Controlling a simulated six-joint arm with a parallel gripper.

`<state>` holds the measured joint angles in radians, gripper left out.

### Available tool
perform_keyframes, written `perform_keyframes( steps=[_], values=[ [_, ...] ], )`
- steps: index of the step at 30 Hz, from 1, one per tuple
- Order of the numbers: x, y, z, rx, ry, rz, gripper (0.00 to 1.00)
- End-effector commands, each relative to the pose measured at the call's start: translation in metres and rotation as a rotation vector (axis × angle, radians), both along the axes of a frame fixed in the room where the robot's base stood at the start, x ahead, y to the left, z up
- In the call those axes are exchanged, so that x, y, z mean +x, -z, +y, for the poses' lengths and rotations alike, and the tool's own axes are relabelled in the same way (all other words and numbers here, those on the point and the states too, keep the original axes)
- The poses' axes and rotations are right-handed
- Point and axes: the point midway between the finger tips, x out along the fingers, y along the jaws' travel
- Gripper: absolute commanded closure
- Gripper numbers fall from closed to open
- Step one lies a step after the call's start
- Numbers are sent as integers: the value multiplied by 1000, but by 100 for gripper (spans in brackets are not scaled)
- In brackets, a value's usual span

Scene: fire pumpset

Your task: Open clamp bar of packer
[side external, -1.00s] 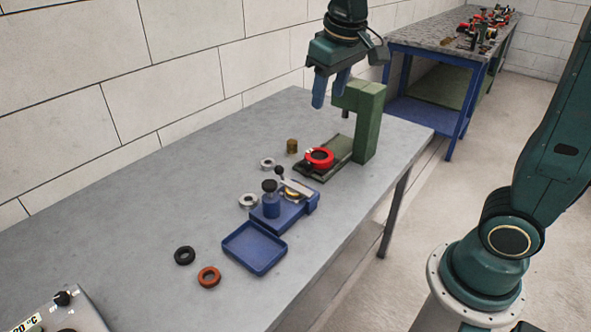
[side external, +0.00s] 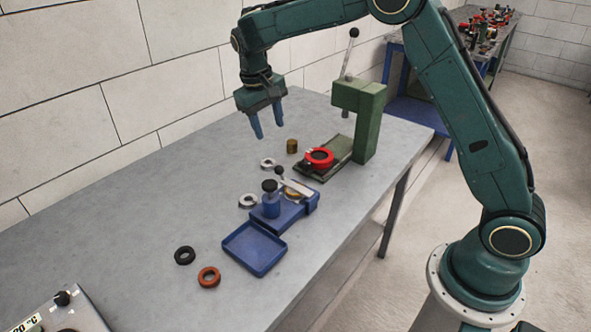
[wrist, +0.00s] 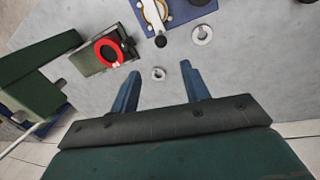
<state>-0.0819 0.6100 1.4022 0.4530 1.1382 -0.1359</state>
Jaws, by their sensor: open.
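The blue fixture (side external: 291,216), which I take as the packer, stands mid-table. A pale clamp bar (side external: 298,187) with a dark ball knob (side external: 279,170) lies across its top, over a brass-coloured ring. A blue post with a black knob (side external: 269,186) stands beside it. In the wrist view the fixture (wrist: 205,4) is cut off at the top edge, with the dark knob (wrist: 160,41) below it. My gripper (side external: 270,130) is open and empty, above the table behind the fixture and apart from it. Its fingers also show in the wrist view (wrist: 160,72).
A green press (side external: 367,125) with a lever stands right, a red ring (side external: 320,156) on its base. Metal rings (side external: 248,201) and a brass cylinder (side external: 292,146) lie near the fixture. A blue tray (side external: 246,262), black ring (side external: 185,256) and orange ring (side external: 209,277) are in front.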

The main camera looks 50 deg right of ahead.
Motion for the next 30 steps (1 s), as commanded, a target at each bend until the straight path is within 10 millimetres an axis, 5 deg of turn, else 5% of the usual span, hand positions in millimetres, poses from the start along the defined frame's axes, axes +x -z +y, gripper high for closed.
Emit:
perform_keyframes(
  steps=[17, 30],
  values=[
    [2, 18, -3, -2, 3, 8, 54],
    [0, 78, -14, -2, 4, 9, 54]
  ],
)
